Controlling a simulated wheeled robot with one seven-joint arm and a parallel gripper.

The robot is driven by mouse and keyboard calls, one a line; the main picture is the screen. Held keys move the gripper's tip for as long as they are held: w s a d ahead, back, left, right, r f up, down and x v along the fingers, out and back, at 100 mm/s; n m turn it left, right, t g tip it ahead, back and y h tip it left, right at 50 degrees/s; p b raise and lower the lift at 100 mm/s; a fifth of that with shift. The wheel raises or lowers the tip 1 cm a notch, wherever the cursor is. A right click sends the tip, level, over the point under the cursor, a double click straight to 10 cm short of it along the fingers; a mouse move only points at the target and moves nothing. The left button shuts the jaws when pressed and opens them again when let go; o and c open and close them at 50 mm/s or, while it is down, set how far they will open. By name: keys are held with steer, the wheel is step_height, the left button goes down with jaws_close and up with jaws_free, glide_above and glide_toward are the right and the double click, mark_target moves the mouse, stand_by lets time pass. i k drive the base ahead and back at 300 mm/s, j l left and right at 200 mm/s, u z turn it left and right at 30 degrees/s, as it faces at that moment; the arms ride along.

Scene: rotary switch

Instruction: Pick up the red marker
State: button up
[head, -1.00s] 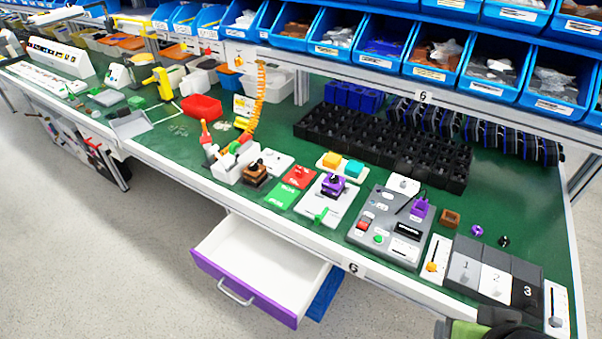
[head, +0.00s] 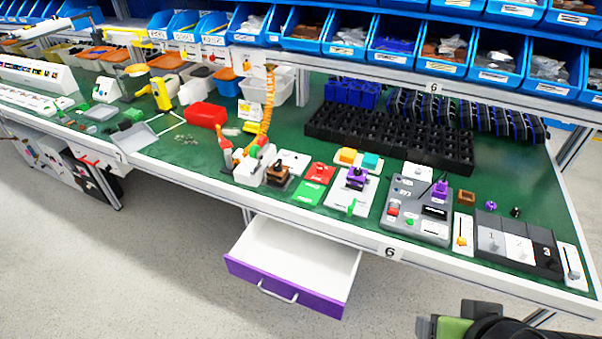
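A slim red upright object (head: 227,156), which looks like the red marker, stands at the left side of a white holder (head: 248,174) on the green workbench (head: 340,155). It is small in the head view, so its exact shape is hard to tell. Part of my arm's end, with my gripper (head: 428,326), shows at the bottom right, in front of the bench edge and far from the holder. It is cut off by the frame, and its finger opening cannot be made out. Nothing is seen held in it.
An orange coiled cord (head: 267,105) hangs down close to the holder. A red bin (head: 206,115) stands behind it. A purple-fronted drawer (head: 290,285) sticks out open below the bench. A grey control panel (head: 415,208) and numbered blocks (head: 517,247) lie to the right.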

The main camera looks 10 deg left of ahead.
mark_target(321, 167)
steer(key=j+z, duration=0.3)
steer(key=j, duration=2.4)
steer(key=i+j, duration=0.2)
steer(key=i+j+z, duration=0.1)
steer(key=j, duration=0.35)
steer(key=i+j, duration=0.3)
steer(key=i+j+z, duration=0.1)
steer(key=j, duration=0.25)
steer(key=i+j, duration=0.1)
steer(key=i, duration=0.15)
steer(key=i+j, duration=0.15)
steer(key=i, duration=0.15)
steer(key=l+z, duration=0.05)
